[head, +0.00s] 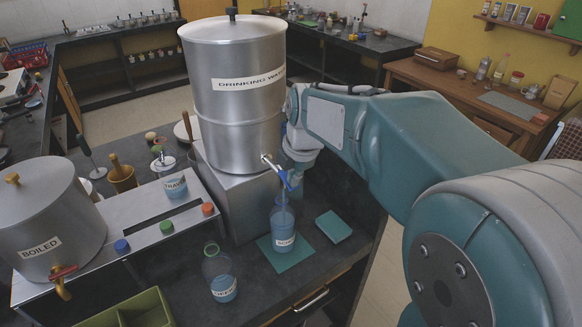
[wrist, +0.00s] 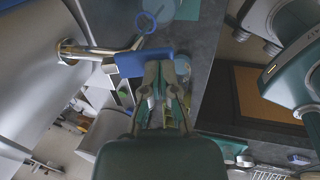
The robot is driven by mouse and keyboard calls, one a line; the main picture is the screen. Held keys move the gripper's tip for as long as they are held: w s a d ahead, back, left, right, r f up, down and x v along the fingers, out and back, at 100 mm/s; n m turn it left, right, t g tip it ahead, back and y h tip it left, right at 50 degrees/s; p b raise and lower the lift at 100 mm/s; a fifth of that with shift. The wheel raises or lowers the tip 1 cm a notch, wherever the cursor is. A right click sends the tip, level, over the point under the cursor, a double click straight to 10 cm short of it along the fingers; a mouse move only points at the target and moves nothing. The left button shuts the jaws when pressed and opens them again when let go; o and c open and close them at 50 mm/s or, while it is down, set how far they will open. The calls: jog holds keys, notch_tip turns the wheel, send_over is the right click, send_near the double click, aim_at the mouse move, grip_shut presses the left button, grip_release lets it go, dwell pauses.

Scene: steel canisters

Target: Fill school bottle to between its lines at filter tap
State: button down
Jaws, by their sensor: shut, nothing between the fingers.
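The steel drinking water canister (head: 235,95) stands on a steel block. Its tap (head: 268,160) has a blue lever (head: 289,181), which also shows in the wrist view (wrist: 145,63). A bluish bottle with a white label (head: 284,226), too small to read surely, stands upright under the tap on a teal mat (head: 291,258). A thin pale streak shows between tap and bottle; I cannot tell whether it is running water. The fill lines are not discernible. My gripper (wrist: 161,72) is shut and empty, its tips at the blue lever; contact is unclear.
Another labelled bottle (head: 222,275), partly filled, stands at the front. A third bottle (head: 174,186) is on the steel stand (head: 150,222) with several coloured caps. The boiled canister (head: 50,220) is at left. A teal sponge-like block (head: 333,227) lies right of the mat, near the counter edge.

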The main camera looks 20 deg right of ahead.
jog(key=shift+r, duration=0.1)
dwell(0.3)
jog(key=shift+r, duration=0.75)
